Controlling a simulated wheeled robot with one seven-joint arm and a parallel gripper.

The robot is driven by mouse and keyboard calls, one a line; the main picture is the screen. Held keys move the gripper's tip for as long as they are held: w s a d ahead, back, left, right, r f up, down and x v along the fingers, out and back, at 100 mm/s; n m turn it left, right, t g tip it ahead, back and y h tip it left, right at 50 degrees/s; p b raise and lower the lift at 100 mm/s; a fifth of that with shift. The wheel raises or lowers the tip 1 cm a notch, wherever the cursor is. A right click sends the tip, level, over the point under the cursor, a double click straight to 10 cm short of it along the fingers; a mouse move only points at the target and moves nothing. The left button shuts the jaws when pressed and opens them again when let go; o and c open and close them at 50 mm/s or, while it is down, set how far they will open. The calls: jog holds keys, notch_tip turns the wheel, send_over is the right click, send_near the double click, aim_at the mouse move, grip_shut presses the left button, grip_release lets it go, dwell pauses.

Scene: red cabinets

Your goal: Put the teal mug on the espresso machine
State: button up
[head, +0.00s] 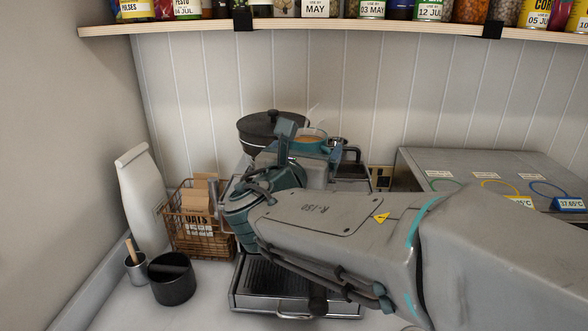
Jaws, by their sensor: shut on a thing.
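The teal mug (311,146) is at the top of the espresso machine (240,296), upright, with something orange-brown inside. My gripper (289,139) is at the mug's left side, with a teal finger against it, and is shut on the mug. I cannot tell whether the mug's base touches the machine's top, because my gripper and arm hide much of the machine. The machine's drip tray shows below my arm. A dark round lid (268,126) stands behind and left of the mug, and a small metal cup (337,143) is close to its right.
A wire basket (203,241) with cartons, a white bag (143,196), a dark canister (172,280) and a small metal pot (136,268) stand left of the machine. A grey-topped unit (480,165) is at right. A shelf (400,27) with jars runs above.

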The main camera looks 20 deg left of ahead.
jog(key=shift+w+a+f, duration=0.1)
jog(key=shift+a+f, duration=0.25)
jog(key=shift+a, duration=0.25)
jog(key=shift+a+f, duration=0.3)
jog(key=shift+a, duration=0.3)
jog(key=shift+f+p, duration=0.4)
jog(key=shift+f, duration=1.55)
jog(key=shift+f, duration=0.2)
jog(key=o, duration=1)
